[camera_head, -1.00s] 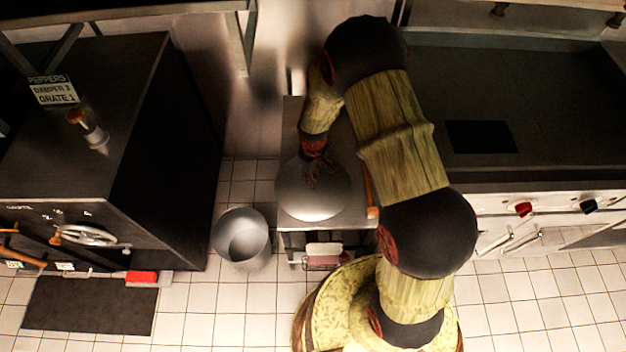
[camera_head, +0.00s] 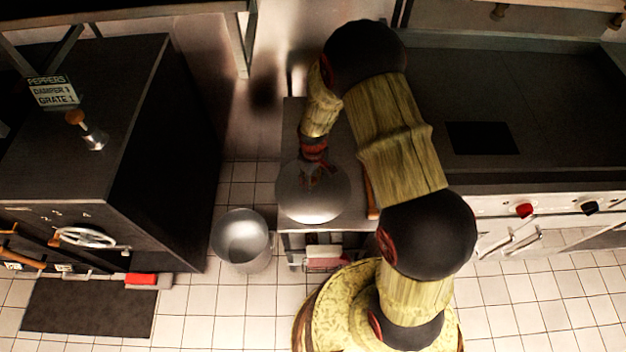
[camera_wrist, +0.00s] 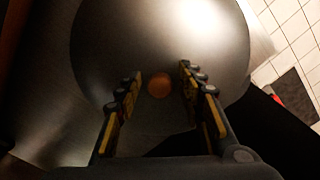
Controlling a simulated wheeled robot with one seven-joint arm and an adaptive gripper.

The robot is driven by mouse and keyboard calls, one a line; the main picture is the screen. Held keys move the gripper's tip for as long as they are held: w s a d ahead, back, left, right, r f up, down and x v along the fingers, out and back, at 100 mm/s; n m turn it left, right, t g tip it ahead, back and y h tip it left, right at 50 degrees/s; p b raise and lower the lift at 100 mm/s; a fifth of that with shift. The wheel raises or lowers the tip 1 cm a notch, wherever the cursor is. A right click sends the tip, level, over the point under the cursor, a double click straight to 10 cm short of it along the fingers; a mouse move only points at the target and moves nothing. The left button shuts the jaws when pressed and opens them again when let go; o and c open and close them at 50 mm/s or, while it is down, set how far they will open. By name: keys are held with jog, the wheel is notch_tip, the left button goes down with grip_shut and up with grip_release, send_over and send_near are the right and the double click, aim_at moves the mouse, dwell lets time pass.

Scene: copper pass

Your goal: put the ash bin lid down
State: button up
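The ash bin lid (camera_head: 312,207) is a round grey metal dome lying on the small metal side table (camera_head: 296,240). It fills much of the wrist view (camera_wrist: 120,40), with its round orange-brown knob (camera_wrist: 159,86) in the middle. My gripper (camera_head: 314,178) is right above the lid. In the wrist view my gripper (camera_wrist: 161,75) is open, with a finger on either side of the knob and a visible gap to each. The ash bin (camera_head: 241,242), a grey metal bucket, stands uncovered on the floor left of the side table.
A dark oven (camera_head: 160,130) with a handwheel (camera_head: 88,237) stands at the left. A brush with red on it (camera_head: 148,281) lies near a dark mat (camera_head: 90,305). A stove (camera_head: 480,90) is at the right. A wooden handle (camera_head: 371,193) lies beside the lid.

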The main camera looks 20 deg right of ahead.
notch_tip(320, 180, up, 13)
jog(key=p, duration=0.4)
notch_tip(320, 180, up, 10)
jog(key=m+t, duration=0.1)
send_over(313, 180)
jog(key=s+r+m+t, duration=0.2)
jog(key=s+r, duration=0.4)
jog(key=r, duration=0.6)
jog(key=s+r+m+t, duration=0.2)
jog(key=s+r, duration=0.9)
jog(key=s, duration=0.5)
jog(key=shift+r+t, duration=0.3)
jog(key=shift+r, duration=0.1)
jog(key=shift+c, duration=1)
jog(key=shift+a, duration=0.15)
